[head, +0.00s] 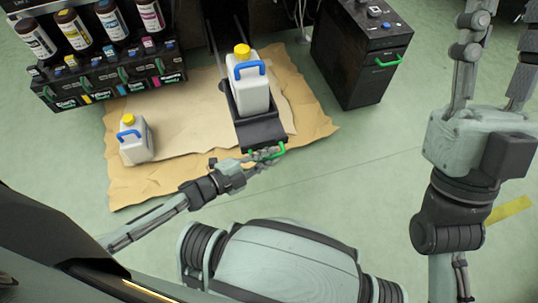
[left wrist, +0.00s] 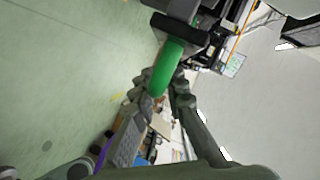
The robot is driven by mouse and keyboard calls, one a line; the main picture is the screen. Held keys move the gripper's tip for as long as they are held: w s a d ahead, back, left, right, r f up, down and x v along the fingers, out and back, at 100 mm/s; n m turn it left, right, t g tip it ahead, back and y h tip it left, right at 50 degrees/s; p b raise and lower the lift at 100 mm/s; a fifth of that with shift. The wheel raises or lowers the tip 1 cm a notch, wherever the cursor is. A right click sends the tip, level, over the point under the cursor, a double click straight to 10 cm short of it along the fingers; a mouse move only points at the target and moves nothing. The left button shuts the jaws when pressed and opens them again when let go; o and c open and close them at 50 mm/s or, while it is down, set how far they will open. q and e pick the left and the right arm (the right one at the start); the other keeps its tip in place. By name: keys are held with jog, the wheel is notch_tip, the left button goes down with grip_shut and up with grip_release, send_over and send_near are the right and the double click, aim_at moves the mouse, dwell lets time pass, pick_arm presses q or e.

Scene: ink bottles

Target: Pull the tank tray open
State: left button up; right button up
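The tank tray (head: 262,134) is a black tray standing out on its rails from the dark cabinet at the top. A white tank (head: 250,95) with a blue handle and yellow cap stands upright on it. The tray's green handle (head: 268,154) is at its front end. My left gripper (head: 262,158) is at this handle. In the left wrist view the green handle (left wrist: 166,68) runs between the two fingers (left wrist: 162,92), which close in on both sides of it. My right gripper (head: 503,15) is open and empty at the upper right, far from the tray.
A second white tank (head: 136,140) stands on the brown paper (head: 190,115) left of the tray. A rack of ink bottles (head: 110,78) is at the upper left. A black cabinet (head: 350,60) with a green handle stands right of the tray. The green floor nearer me is clear.

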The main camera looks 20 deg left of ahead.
pick_arm(q)
jog(key=shift+o, duration=0.4)
jog(key=v, duration=1.2)
jog(key=shift+f, duration=0.15)
